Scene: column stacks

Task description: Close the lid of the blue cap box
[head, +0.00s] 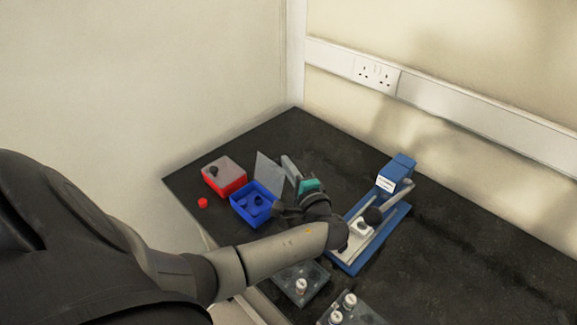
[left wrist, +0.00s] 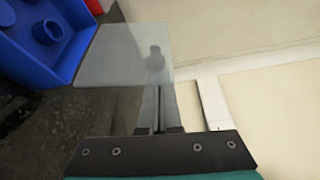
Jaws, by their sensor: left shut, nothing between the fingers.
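The blue cap box (head: 250,208) stands open on the dark table, with dark blue caps inside. Its clear grey lid (head: 268,171) is raised upright along its back right side. In the left wrist view the blue box (left wrist: 62,48) is at the upper left and the lid (left wrist: 115,58) stretches across the upper middle. My left gripper (head: 287,164) is shut and empty, beside the lid on its right. In the left wrist view its fingers (left wrist: 158,108) point at the lid's lower right edge; I cannot tell whether they touch it. My right gripper is not in view.
A red box (head: 224,177) with its lid closed stands left of the blue box, and a red cap (head: 203,203) lies nearby. A blue press device (head: 397,173) is to the right. Clear racks (head: 302,285) with white-topped vials stand in front.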

